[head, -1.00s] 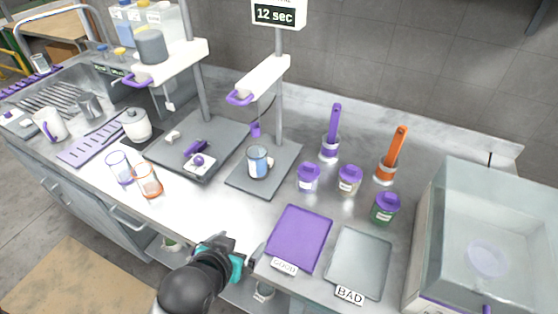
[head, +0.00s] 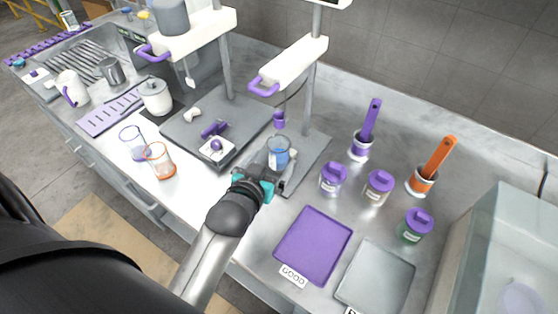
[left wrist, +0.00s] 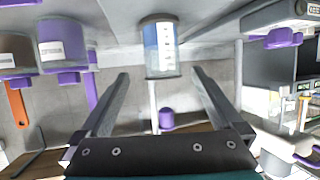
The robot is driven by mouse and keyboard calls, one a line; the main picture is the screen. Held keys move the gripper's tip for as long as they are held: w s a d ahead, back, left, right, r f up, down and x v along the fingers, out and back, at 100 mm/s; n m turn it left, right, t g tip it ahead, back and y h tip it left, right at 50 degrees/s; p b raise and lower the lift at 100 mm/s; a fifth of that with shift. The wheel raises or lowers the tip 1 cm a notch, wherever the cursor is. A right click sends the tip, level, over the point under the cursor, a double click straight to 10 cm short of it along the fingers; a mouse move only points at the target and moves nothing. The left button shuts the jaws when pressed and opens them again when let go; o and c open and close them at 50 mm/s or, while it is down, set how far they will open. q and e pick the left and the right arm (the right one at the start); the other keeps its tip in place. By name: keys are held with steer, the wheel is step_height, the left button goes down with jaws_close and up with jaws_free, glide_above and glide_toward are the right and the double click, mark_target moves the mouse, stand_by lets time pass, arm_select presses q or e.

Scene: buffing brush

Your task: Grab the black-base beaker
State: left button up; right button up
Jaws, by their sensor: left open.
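A clear beaker (head: 278,150) with blue liquid stands upright on the grey base plate of the right-hand stand. Its base is partly hidden by my left gripper in the head view, so its base colour is unclear there. My left gripper (head: 277,176) is right in front of it, open and empty. In the left wrist view the beaker (left wrist: 160,48) appears centred just beyond the gap between the two spread fingers (left wrist: 159,74). It is not gripped. My right gripper is not in view.
Lidded jars (head: 333,178) and a purple-handled brush (head: 368,130) stand right of the beaker. A purple tray (head: 314,246) lies in front. The stand's white arm (head: 290,67) overhangs the beaker. Orange-trimmed (head: 160,162) and purple-trimmed (head: 133,142) glasses stand left.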

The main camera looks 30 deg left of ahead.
mark_target(282, 144)
arm_select(q)
steer(key=x, duration=0.3)
steer(key=shift+w+a+f, duration=0.1)
steer(key=shift+w+f, duration=0.1)
steer(key=shift+w, duration=0.15)
steer(key=shift+r+b+x, duration=0.15)
steer(key=shift+b+x, duration=0.15)
steer(key=shift+x, duration=1)
steer(key=shift+r+b+x, duration=0.15)
steer(key=shift+b+x, duration=0.1)
steer(key=shift+x, duration=1.1)
steer(key=shift+a, duration=0.15)
steer(key=c, duration=1.5)
